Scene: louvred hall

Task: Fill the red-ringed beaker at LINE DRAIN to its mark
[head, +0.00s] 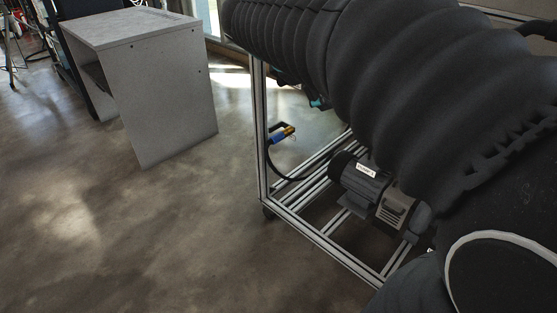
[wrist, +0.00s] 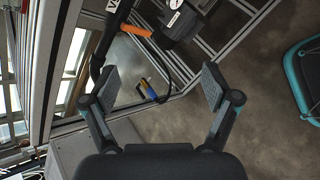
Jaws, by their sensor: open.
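No red-ringed beaker shows in either view, and I can read no LINE DRAIN label. In the wrist view my gripper (wrist: 161,84) is open with nothing between its fingers. A blue fitting with yellow parts (wrist: 150,90) lies beyond the gap between the fingers; I cannot tell how far. An orange handle (wrist: 136,30) shows above it on the rig. In the head view a blue-and-yellow fitting (head: 283,135) sits beside the rig's upright, near a black hose. My dark, ribbed arm hides much of the rig, and the gripper is largely hidden there.
The metal-framed rig (head: 262,130) carries a grey motor (head: 362,185) with a white label on its lower bars. A pale cabinet (head: 170,95) stands to the left. The concrete floor between and in front is clear. A teal-edged object (wrist: 300,75) is at the wrist view's right.

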